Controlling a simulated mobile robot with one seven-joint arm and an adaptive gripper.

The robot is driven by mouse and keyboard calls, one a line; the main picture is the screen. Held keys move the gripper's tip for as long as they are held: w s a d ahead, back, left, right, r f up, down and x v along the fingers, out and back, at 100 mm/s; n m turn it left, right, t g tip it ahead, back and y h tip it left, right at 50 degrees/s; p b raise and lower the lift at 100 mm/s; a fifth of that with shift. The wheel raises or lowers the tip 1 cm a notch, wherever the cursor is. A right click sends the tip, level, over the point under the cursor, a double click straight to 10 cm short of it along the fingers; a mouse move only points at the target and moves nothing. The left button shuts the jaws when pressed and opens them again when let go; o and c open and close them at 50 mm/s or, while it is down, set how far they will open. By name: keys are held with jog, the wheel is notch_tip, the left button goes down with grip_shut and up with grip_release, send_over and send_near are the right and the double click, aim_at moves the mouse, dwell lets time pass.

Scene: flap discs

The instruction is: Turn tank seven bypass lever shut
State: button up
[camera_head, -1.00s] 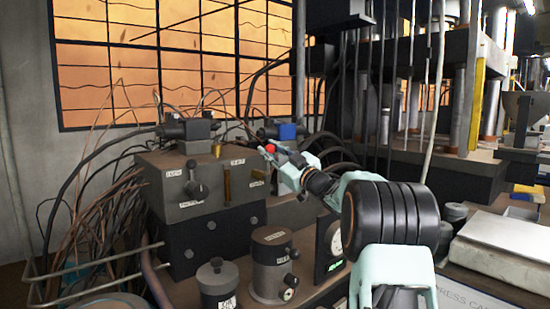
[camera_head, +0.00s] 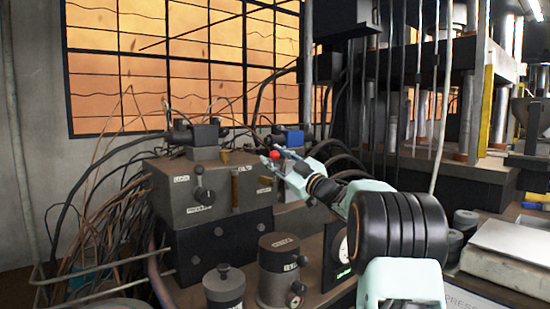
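My gripper (camera_head: 275,160) reaches in from the right with its pale green arm. Its grey fingertips are apart, on either side of a small red ball knob (camera_head: 274,155) behind the grey valve block (camera_head: 222,200). I cannot tell whether they touch the knob. The knob's stem is hidden, and no tank number is readable near it. A dark lever with a round hub (camera_head: 201,195) is on the block's front, between small white labels that are too small to read surely.
Two grey cylinders (camera_head: 278,262) (camera_head: 224,290) stand in front of the block. Black valves, one with a blue cap (camera_head: 294,138), stand behind. Loose cables (camera_head: 100,220) crowd the left; press columns stand at the right.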

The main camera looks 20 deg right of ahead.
jog(key=shift+o, duration=0.4)
jog(key=v, duration=1.2)
